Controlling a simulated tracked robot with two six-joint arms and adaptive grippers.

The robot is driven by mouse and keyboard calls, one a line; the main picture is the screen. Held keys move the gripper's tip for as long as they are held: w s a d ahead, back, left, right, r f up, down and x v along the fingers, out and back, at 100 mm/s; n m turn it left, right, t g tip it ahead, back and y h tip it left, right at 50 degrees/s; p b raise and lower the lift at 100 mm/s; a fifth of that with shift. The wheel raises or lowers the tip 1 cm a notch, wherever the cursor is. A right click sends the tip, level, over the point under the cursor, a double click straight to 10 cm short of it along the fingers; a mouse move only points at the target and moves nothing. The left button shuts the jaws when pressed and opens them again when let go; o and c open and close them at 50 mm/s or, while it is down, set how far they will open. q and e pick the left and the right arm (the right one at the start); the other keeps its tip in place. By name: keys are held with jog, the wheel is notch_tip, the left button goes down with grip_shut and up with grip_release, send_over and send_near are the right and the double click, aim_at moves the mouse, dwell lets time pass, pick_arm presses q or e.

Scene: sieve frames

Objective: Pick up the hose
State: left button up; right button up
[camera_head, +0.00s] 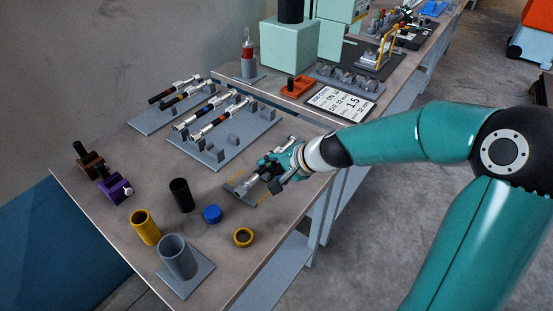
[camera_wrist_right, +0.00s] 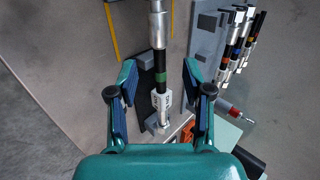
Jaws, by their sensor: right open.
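A hose with silver metal ends, a black middle and a green band (camera_wrist_right: 160,77) lies on a small grey plate with yellow lines beside it. In the head view its silver end (camera_head: 246,187) shows on that plate (camera_head: 240,184), and the rest is partly hidden by my right gripper. My right gripper (camera_head: 268,172) is right at the hose. In the right wrist view its two fingers (camera_wrist_right: 160,88) are open, one on each side of the hose, with gaps visible. My left gripper is not in view.
Racks with similar hoses (camera_head: 210,118) stand behind. The table edge is close by on the right.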

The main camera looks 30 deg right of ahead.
aim_at(260, 175)
jog(key=b+x, duration=0.1)
jog(key=x, duration=0.3)
jog(key=shift+s+f+b, duration=0.1)
jog(key=shift+f+b, duration=0.2)
jog(key=shift+b, duration=0.05)
jog(key=shift+w+a+f, duration=0.2)
jog(key=shift+w+f, duration=0.1)
jog(key=shift+w, duration=0.1)
grip_shut()
